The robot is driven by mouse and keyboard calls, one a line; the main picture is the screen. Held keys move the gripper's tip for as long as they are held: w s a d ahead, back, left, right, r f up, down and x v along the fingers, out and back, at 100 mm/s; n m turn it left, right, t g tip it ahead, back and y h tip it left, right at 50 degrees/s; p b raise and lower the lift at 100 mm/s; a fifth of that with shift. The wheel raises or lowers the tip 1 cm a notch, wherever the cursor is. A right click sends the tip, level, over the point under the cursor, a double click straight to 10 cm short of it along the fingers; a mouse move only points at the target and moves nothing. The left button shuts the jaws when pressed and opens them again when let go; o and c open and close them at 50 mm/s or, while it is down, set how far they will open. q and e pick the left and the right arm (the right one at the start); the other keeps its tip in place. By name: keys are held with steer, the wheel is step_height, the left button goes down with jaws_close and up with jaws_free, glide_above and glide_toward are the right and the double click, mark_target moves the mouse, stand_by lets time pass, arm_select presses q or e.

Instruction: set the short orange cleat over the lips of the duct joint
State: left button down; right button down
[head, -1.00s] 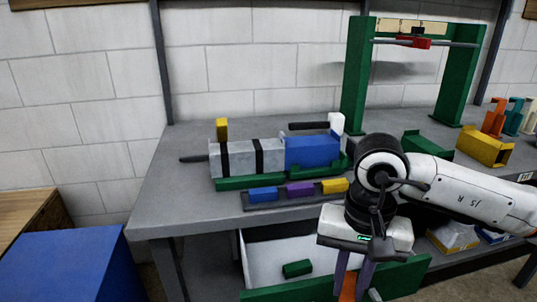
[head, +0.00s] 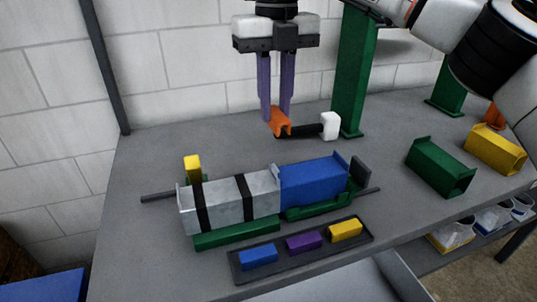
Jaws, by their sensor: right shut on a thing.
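My right gripper (head: 276,114) hangs down from the top of the head view, its two purple fingers shut on the short orange cleat (head: 281,124). It holds the cleat behind the duct as seen here; the exact height over the bench is hard to tell. The duct lies on a green cradle (head: 238,235): a grey metal section (head: 225,203) with two black straps on the left and a blue section (head: 314,183) on the right. They meet at the duct joint (head: 278,187), where a raised grey lip shows. No cleat sits on that joint. My left gripper is out of view.
A black-handled mallet with a white head (head: 330,125) lies right by the cleat. A yellow upright block (head: 192,168) stands behind the duct's left end. A dark tray (head: 240,277) in front holds blue, purple and yellow pieces. Green (head: 440,168) and yellow (head: 495,150) channels lie at right.

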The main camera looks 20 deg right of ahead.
glide_above(274, 166)
step_height(274, 166, down, 5)
steer(key=shift+s+d+f, duration=0.1)
steer(key=shift+f, duration=2.2)
steer(key=shift+f, duration=0.6)
steer(key=c, duration=1.6)
jaws_free()
steer(key=shift+r, duration=0.1)
step_height(274, 166, up, 13)
steer(key=shift+r, duration=0.1)
